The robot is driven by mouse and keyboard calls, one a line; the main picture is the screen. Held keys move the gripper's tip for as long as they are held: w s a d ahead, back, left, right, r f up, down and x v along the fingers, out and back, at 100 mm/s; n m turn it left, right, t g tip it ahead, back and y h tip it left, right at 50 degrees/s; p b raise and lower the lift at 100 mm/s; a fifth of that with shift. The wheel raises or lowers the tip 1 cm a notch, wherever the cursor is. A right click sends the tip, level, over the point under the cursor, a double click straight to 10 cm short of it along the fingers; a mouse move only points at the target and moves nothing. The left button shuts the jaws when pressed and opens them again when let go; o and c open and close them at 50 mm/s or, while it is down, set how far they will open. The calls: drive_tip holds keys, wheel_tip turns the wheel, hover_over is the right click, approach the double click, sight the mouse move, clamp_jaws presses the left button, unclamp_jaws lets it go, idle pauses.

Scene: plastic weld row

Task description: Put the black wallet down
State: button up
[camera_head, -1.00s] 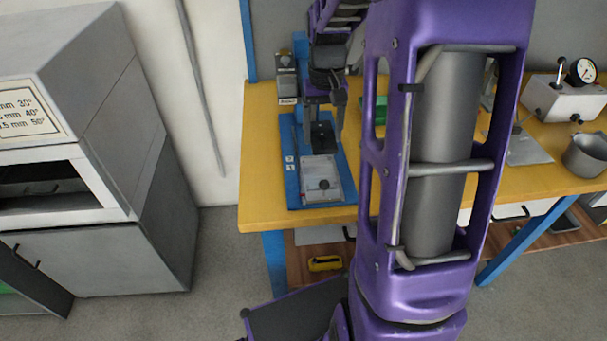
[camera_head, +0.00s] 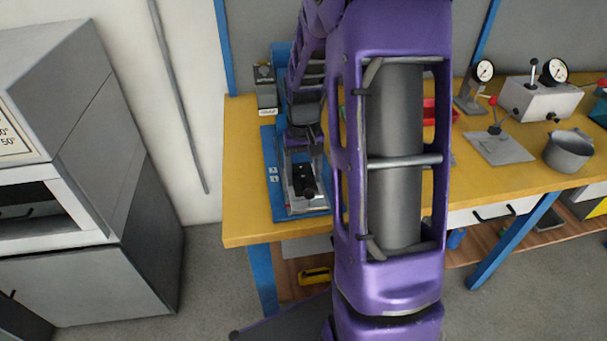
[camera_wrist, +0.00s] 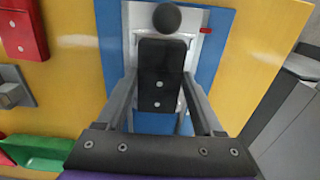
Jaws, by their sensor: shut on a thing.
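The wallet covers much of that plate. A dark round knob (camera_wrist: 167,18) shows just beyond the wallet's far end. I cannot tell whether the wallet touches the plate.
The yellow bench top (camera_head: 245,215) has a clear strip left of and in front of the device. A grey control box (camera_head: 265,90) stands behind it. A pot (camera_head: 568,152) and gauges are at right.

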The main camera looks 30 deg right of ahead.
sight(303, 178)
drive_tip(key=shift+f, duration=0.1)
drive_tip(key=o, duration=1.4)
drive_tip(key=shift+c, duration=0.2)
wheel_tip(303, 178, up, 12)
drive_tip(key=p, duration=0.2)
